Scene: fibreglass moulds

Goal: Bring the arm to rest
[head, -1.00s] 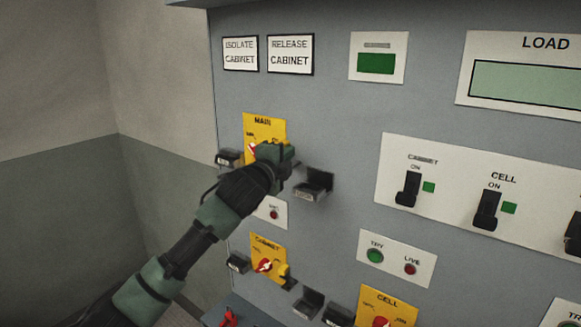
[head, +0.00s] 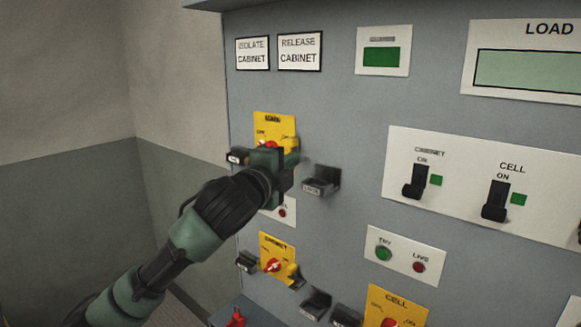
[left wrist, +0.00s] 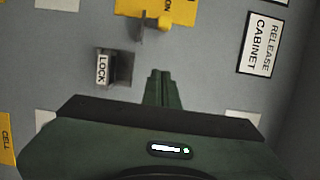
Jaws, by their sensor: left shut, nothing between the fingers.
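My left gripper (head: 284,160) is at the end of the green and black arm reaching up from the lower left in the head view. It stands in front of the lower part of the yellow MAIN plate (head: 273,127) and hides part of its red knob. In the left wrist view, the fingers (left wrist: 162,86) are together with nothing between them. They point at the grey panel, below the yellow plate (left wrist: 136,8) and beside a LOCK holder (left wrist: 118,68). My right gripper is not in view.
The yellow CABINET switch (head: 273,265) and CELL switch (head: 389,316) sit lower on the panel. A black holder (head: 321,181) juts out right of the gripper. Black CABINET (head: 415,182) and CELL (head: 496,201) levers stand farther right.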

